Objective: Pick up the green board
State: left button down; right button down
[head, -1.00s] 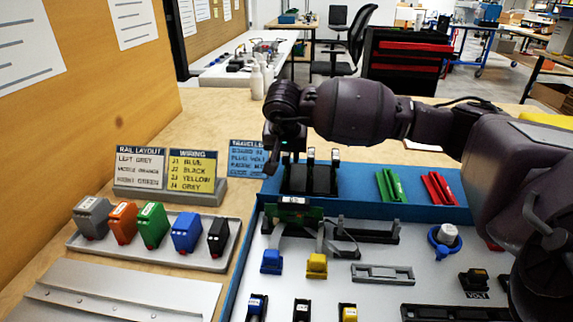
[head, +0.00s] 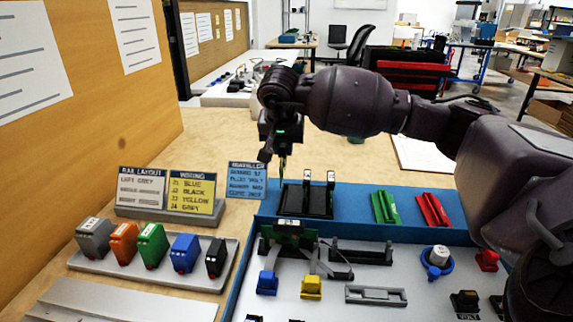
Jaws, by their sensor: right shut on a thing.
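My right gripper (head: 280,152) comes in from the right and points down over the left end of a black rack (head: 307,212). It is shut on a thin green board (head: 283,172), seen nearly edge-on just below the fingers and largely hidden by them. The board's lower end is close above the rack; I cannot tell whether it is fully clear of it. Two upright pieces with white tops (head: 308,177) (head: 331,178) stand in the rack to its right. My left gripper is not in view.
Another green board (head: 287,236) with grey cables sits in front of the rack. Green (head: 385,207) and red (head: 432,210) parts lie on the blue strip. A tray of coloured blocks (head: 150,262) and sign cards (head: 191,192) stand to the left.

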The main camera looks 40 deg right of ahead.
pick_arm(q)
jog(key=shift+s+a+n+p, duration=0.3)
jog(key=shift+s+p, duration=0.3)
jog(key=shift+p, duration=0.25)
pick_arm(e)
notch_tip(320, 180, up, 12)
jog(key=shift+f, duration=0.1)
jog(key=c, duration=1.6)
grip_release()
grip_shut()
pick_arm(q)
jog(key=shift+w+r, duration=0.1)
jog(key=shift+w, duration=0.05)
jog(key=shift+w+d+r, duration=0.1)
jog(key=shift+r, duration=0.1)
